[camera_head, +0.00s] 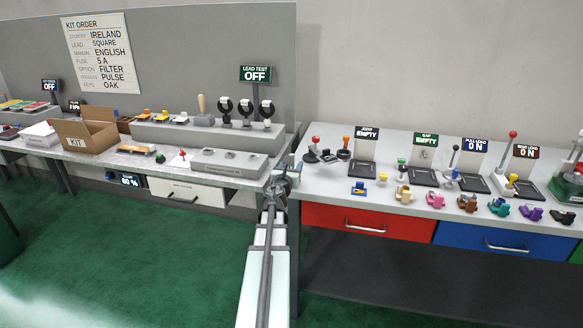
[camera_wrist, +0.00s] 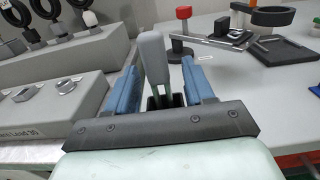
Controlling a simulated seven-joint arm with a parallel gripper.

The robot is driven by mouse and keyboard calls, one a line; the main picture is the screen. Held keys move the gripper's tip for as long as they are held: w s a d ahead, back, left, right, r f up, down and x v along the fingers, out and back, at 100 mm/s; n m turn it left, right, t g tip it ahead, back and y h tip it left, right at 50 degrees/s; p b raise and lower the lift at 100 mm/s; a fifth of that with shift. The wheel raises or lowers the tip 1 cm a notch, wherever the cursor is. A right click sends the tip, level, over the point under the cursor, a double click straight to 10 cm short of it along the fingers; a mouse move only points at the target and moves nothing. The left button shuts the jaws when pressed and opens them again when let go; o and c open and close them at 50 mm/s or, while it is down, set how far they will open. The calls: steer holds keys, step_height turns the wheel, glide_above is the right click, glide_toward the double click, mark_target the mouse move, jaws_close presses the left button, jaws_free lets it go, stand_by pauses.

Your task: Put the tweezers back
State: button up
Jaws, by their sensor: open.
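A light grey piece with a rounded top and two prongs, seemingly the tweezers (camera_wrist: 152,55), stands nearly upright in the wrist view. Its lower ends go into or behind a dark block (camera_wrist: 165,101). My gripper (camera_wrist: 162,75) is open, with one blue finger on each side of the tweezers. Gaps show beside the grey piece, so I see no grip on it. In the head view my gripper (camera_head: 280,182) is at the gap between the two tables, and the tweezers cannot be made out there.
A grey fixture with sockets (camera_head: 229,162) lies on the left table, beside my gripper. Several small coloured parts line that table's front edge.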

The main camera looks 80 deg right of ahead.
steer(key=shift+r, duration=0.2)
